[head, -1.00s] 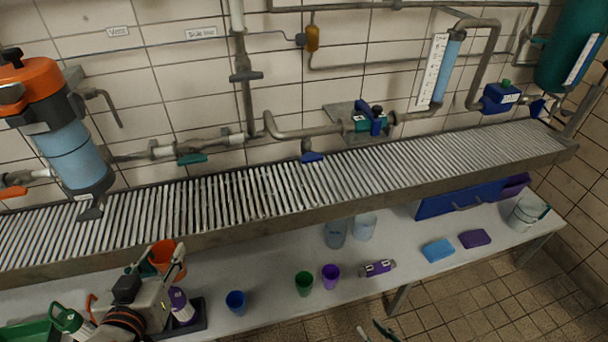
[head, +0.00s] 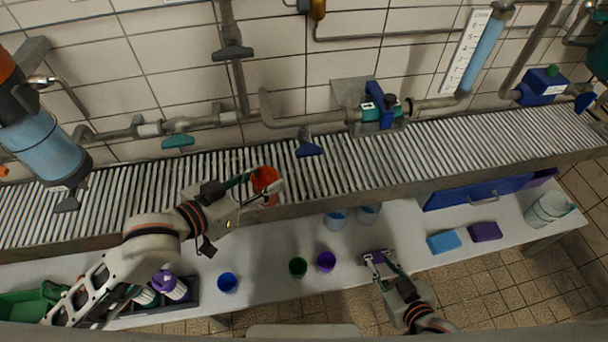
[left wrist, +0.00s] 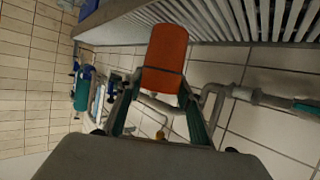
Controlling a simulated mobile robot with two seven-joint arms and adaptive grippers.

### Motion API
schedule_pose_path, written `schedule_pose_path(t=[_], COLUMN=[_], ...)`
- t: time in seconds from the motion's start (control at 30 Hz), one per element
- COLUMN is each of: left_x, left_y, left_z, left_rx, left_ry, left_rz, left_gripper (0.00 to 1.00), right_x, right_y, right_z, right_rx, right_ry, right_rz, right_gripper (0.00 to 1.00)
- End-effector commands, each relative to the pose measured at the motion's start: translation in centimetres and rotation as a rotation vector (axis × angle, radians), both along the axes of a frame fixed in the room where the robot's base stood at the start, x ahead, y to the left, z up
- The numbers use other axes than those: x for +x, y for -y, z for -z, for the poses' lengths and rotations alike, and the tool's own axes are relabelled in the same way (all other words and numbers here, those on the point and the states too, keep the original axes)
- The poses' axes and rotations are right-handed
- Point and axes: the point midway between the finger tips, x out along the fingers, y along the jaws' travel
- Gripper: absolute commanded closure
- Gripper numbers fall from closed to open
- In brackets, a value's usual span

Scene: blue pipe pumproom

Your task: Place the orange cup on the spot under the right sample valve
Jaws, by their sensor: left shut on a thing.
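The orange cup (head: 264,180) is held in my left gripper (head: 262,188), over the front part of the slatted grate (head: 400,157). In the left wrist view the cup (left wrist: 165,60) sits between the two fingers of the left gripper (left wrist: 160,98). I cannot make out a marked spot under either. My right gripper (head: 383,264) looks open, close to a purple-and-white item (head: 372,257) on the lower table.
Blue (head: 443,242) and purple (head: 485,231) sponges lie to the right. A large blue cylinder (head: 38,148) overhangs the grate's left end.

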Motion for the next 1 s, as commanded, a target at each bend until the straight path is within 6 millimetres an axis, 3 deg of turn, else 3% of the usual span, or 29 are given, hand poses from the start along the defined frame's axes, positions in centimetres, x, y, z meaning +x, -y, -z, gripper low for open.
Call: schedule_pose_path(t=[0.17,0.33,0.6,0.73,1.0], left_x=[-0.4,-0.3,0.2,1.5,5.8], left_y=[-0.6,-2.8,-4.9,-3.4,1.6], left_z=[1.7,3.3,4.2,4.1,4.0], left_rx=[0.011,0.010,0.000,-0.005,-0.004], left_ry=[0.001,0.001,0.003,0.005,0.006], left_rz=[0.123,0.176,0.188,0.189,0.190], left_gripper=[0.83,0.83,0.83,0.83,0.83], right_x=[0.1,0.2,0.3,0.3,0.4], right_y=[-0.1,-0.1,0.0,0.0,0.0], right_z=[-1.3,-2.1,-2.5,-2.7,-3.0], right_rx=[0.001,0.000,0.000,0.000,-0.001], right_ry=[0.003,0.005,0.007,0.007,0.008], right_rz=[0.000,0.000,0.000,0.000,0.001], right_gripper=[0.76,0.76,0.76,0.76,0.76])
